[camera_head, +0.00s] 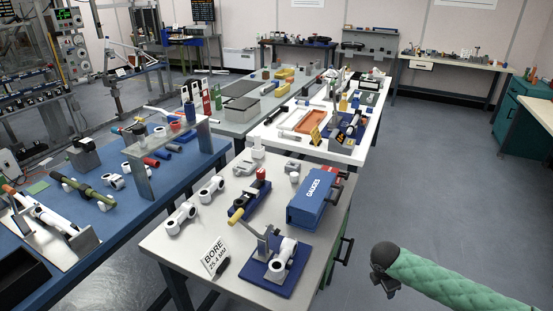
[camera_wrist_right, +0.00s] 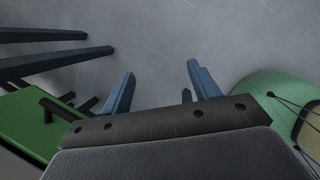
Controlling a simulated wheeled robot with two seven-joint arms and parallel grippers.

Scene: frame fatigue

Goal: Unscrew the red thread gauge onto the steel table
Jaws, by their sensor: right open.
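A small red piece (camera_head: 261,173), which looks like the red thread gauge, stands on top of a dark fixture (camera_head: 249,196) on the steel table (camera_head: 195,250). It is too small to see its threads. My right gripper (camera_head: 384,286) is off the table's right side, over the floor, well apart from the red piece. In the right wrist view the right gripper (camera_wrist_right: 160,84) has its two blue-grey fingers spread, with only floor between them. My left gripper is not in view.
On the steel table are a blue GAUGES box (camera_head: 313,198), white cylindrical parts (camera_head: 181,219), a blue-based fixture (camera_head: 280,265) and a BORE sign (camera_head: 214,257). A green drawer front with a black handle (camera_wrist_right: 45,115) is close by in the right wrist view. Floor (camera_head: 430,190) to the right is clear.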

